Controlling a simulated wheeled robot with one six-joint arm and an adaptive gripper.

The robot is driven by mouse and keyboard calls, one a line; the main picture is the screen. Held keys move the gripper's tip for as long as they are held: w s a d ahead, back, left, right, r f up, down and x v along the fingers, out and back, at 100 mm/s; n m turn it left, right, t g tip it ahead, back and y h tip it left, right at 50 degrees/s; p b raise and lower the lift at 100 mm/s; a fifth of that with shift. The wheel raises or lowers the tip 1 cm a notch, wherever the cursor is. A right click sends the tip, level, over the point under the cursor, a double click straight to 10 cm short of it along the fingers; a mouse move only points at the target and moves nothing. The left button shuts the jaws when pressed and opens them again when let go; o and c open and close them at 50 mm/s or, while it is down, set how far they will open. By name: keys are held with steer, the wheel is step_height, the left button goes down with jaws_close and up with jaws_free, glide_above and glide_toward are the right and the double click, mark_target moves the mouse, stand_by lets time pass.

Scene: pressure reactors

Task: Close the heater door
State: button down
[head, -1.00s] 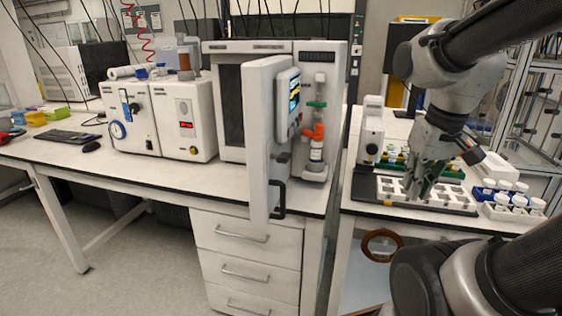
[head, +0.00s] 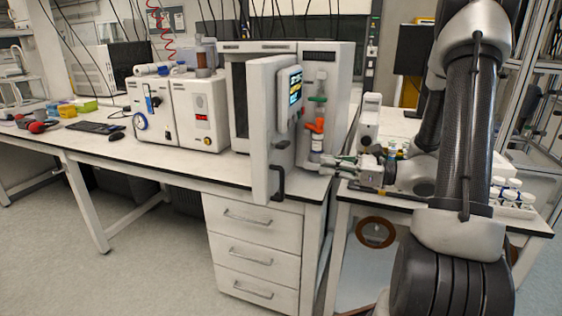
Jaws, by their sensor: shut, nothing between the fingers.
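The heater (head: 334,85) is a white cabinet on the bench with a dark window on its left part. Its white door (head: 262,125) stands open, swung out toward me, with a black handle (head: 279,183) low on its right edge. A lit screen (head: 295,88) shows just right of the door. My gripper (head: 325,165) is shut and empty. It points left, to the right of the door and handle, near the bench's right end. It appears apart from the door.
An upright tube with orange and green fittings (head: 317,125) stands at the heater's right front, close to my gripper. White instruments (head: 203,115) stand left of the heater. Racks of white-capped vials (head: 512,190) stand on the right table. The bench front (head: 190,165) left of the door is clear.

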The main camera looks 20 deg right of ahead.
mark_target(269, 156)
steer(key=x, duration=1.4)
steer(key=shift+s+a+r, duration=0.1)
steer(key=shift+r, duration=0.2)
